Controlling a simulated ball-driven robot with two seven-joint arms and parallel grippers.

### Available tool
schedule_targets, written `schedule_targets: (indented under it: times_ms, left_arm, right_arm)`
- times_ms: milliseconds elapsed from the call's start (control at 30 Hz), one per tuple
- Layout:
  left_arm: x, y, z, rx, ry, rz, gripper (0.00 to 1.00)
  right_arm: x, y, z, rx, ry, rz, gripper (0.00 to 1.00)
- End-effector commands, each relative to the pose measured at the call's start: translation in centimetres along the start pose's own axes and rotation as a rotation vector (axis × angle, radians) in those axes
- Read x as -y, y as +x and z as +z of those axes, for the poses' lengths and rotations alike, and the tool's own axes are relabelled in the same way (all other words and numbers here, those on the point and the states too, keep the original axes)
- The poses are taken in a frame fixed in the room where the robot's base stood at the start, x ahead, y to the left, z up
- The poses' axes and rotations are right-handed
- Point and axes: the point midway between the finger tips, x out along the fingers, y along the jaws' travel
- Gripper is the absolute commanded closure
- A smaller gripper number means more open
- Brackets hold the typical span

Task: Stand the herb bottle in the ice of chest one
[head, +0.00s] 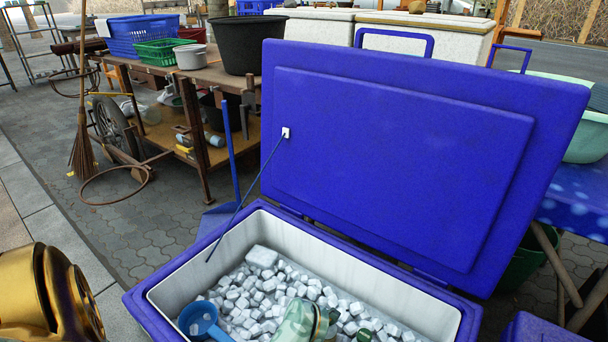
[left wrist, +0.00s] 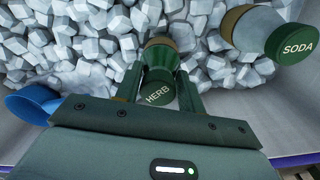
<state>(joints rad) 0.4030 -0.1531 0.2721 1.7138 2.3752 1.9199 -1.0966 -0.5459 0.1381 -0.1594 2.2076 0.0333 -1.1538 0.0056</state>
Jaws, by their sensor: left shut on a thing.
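The herb bottle (left wrist: 158,90), with a green cap reading HERB and a tan band, is between the fingers of my left gripper (left wrist: 160,72) in the left wrist view. The gripper is shut on it near the cap. The bottle points cap towards the wrist camera, over the ice (left wrist: 92,45); whether its base touches or sinks into the ice is hidden. In the head view, an open blue chest (head: 228,232) holds white ice cubes (head: 262,290). Part of my left gripper appears low in it. My right gripper is not in view.
A blue scoop (head: 203,318) lies in the ice at the left. The raised blue lid (head: 400,150) stands behind the chest, with a workbench (head: 215,80) further back left.

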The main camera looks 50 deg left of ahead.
Motion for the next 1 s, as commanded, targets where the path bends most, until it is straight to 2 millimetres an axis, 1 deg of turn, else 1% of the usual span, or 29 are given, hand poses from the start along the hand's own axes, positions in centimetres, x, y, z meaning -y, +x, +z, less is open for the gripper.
schedule_targets:
  times_ms: [567, 1000]
  left_arm:
    - [-0.2, 0.1, 0.2, 0.001, 0.000, 0.000, 0.92]
    - [-0.1, 0.9, 0.2, 0.000, 0.000, 0.000, 0.92]
  right_arm:
    - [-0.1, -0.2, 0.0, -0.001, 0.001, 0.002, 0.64]
    - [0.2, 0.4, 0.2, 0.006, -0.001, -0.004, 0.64]
